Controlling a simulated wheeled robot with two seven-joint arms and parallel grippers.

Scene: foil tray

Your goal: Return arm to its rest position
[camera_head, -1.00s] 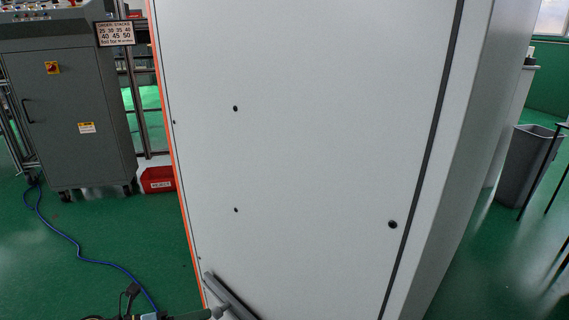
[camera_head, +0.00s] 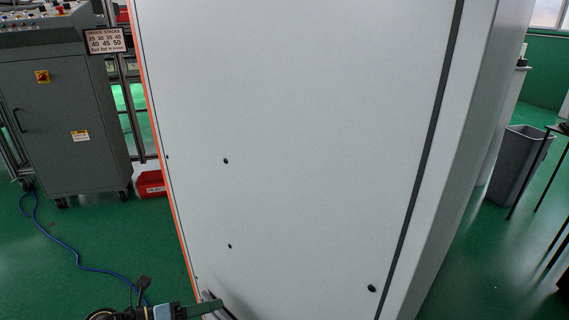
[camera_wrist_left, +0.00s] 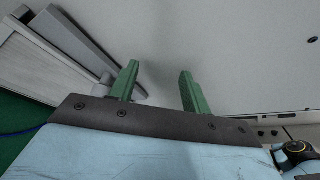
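My left gripper (camera_head: 204,306) shows at the bottom edge of the head view, by the lower left of a tall pale cabinet (camera_head: 300,130). In the left wrist view, the two green fingers of my left gripper (camera_wrist_left: 159,72) stand apart with nothing between them. The pale panel surface (camera_wrist_left: 225,45) lies beyond the fingertips. A grey bar (camera_wrist_left: 75,42) is to the left of the fingers; I cannot tell whether it touches them. My right gripper is not seen in the head view.
The cabinet fills the middle of the head view. A grey control cabinet (camera_head: 62,120) on wheels and a red bin (camera_head: 151,184) stand at the left, with a blue cable (camera_head: 75,258) on the green floor. A grey waste bin (camera_head: 515,165) stands at the right.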

